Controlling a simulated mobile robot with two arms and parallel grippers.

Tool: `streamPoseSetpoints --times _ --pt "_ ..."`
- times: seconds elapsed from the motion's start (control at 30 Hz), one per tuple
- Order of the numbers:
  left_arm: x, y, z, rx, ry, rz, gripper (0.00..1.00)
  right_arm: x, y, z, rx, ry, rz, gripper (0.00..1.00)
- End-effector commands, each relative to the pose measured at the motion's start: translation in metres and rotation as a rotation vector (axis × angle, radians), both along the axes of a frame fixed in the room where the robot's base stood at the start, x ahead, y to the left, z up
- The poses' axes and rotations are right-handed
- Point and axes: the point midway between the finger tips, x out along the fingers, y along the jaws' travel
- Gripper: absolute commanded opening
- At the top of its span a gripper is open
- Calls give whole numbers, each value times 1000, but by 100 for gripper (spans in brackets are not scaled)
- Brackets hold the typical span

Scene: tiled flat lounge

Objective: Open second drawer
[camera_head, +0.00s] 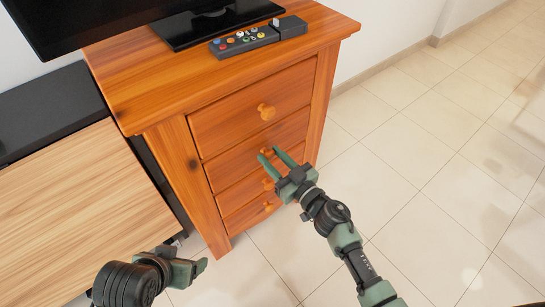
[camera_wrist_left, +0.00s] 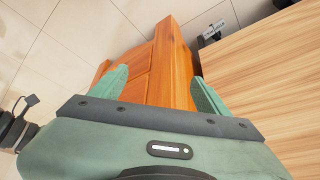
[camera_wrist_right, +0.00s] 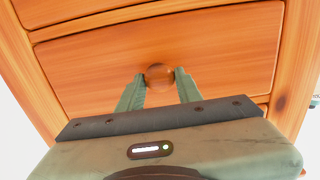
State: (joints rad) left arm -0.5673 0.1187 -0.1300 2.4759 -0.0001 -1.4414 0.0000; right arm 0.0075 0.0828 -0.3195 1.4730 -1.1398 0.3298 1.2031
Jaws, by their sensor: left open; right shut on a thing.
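The orange wooden dresser (camera_head: 180,140) has a column of drawers with round knobs. The second drawer (camera_head: 235,165) sits below the top drawer and looks flush with the frame. My right gripper (camera_head: 271,154) is at this drawer's front, shut on its round knob (camera_wrist_right: 160,77); in the right wrist view the fingertips lie on both sides of it. My left gripper (camera_head: 196,268) is open and empty, low in front of the dresser's left side. The left wrist view shows its two fingers apart (camera_wrist_left: 160,88), with the dresser beyond.
A remote-like device with coloured buttons (camera_head: 243,41) and a black screen on a stand (camera_head: 200,28) are on the dresser top. A light wood cabinet (camera_head: 70,205) stands at the left. The tiled floor (camera_head: 420,150) at right is clear.

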Motion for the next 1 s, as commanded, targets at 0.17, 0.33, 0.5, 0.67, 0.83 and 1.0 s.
streamPoseSetpoints --times 0.17,0.33,0.5,0.67,0.83,1.0 --pt "-15 4 -3 13 66 4 76 -7 -5 -1 -3 4 -1 0" --pt "-34 10 -1 29 149 12 76 -23 -16 0 -2 6 0 0" --pt "-33 10 10 29 147 12 76 -44 -31 0 -3 6 -1 0" --pt "-30 9 4 30 156 10 76 -68 -48 0 -3 6 -1 0" --pt "-20 7 -42 32 182 8 76 -98 -70 1 -4 8 -1 0" --pt "-19 5 -90 33 205 3 76 -133 -95 1 -4 8 -1 0"
